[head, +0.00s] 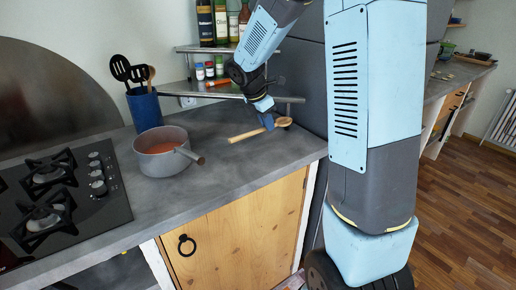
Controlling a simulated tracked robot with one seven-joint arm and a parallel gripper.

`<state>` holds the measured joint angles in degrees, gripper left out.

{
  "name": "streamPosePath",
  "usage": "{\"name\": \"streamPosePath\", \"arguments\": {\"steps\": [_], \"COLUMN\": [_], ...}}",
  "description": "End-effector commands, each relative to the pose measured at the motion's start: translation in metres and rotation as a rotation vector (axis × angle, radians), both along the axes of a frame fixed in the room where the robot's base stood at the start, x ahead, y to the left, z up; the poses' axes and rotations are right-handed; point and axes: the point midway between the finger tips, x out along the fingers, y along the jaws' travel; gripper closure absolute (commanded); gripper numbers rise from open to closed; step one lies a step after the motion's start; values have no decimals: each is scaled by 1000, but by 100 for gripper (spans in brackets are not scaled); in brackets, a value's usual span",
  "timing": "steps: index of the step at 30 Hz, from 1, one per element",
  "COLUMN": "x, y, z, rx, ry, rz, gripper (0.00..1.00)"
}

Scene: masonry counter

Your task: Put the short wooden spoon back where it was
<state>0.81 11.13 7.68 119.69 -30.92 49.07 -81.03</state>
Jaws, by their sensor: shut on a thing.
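My gripper (268,121) points down over the right part of the grey counter and is shut on a wooden spoon (246,134). The spoon lies nearly level, its handle end to the left and its bowl to the right of the jaws. I cannot tell whether it touches the counter. A blue utensil holder (144,111) stands at the back, left of the gripper. It holds black utensils (121,68) and another wooden utensil (151,74). The jaws partly hide the held spoon.
A grey saucepan (162,161) with reddish contents stands between hob (62,200) and gripper, its handle pointing right. A metal shelf (225,90) with bottles and jars stands behind the gripper. The counter (235,174) is clear in front.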

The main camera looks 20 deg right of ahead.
Motion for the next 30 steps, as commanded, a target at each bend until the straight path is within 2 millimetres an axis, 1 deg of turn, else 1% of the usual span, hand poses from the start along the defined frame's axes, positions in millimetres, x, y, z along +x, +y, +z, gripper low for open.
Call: {"name": "streamPosePath", "arguments": {"steps": [6,15,19,24,30], "x": [0,0,0,0,0], "y": [-4,-5,-4,-2,-1], "z": [0,-3,-16,-42,-57], "rx": [-12,-12,-12,-12,-11], "ry": [-4,-3,-1,0,-4], "rz": [-8,-8,-7,-4,-2], "gripper": [100,100,100,100,100]}}
